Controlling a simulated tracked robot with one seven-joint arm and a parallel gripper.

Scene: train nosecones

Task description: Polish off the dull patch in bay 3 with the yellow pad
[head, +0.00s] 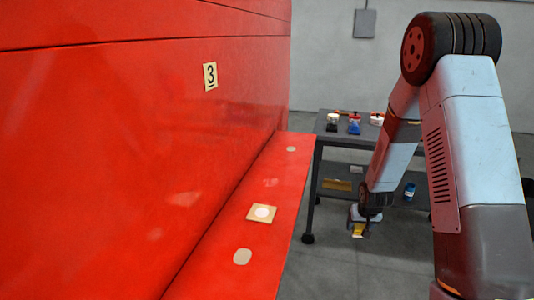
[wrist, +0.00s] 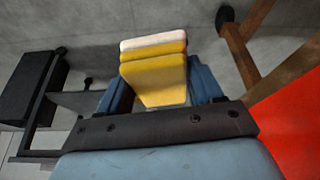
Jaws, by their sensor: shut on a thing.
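My gripper (head: 360,217) hangs low, right of the red ledge and in front of the trolley, over open floor. In the wrist view its blue fingers (wrist: 160,92) are shut on the yellow pad (wrist: 155,72), which has a pale layer along its far edge. The pad shows small below the gripper in the head view (head: 358,231), apart from any red surface. The bay 3 plate (head: 210,76) is on the red wall. Pale smudges show on the wall (head: 153,233) and on the ledge (head: 270,182); I cannot tell which is the dull patch.
The red ledge (head: 275,170) bears a tan square with a white disc (head: 262,213) and beige spots (head: 243,256). A dark trolley (head: 318,150) behind holds several small items on top, and a blue can (head: 409,191) below. Grey floor is clear between.

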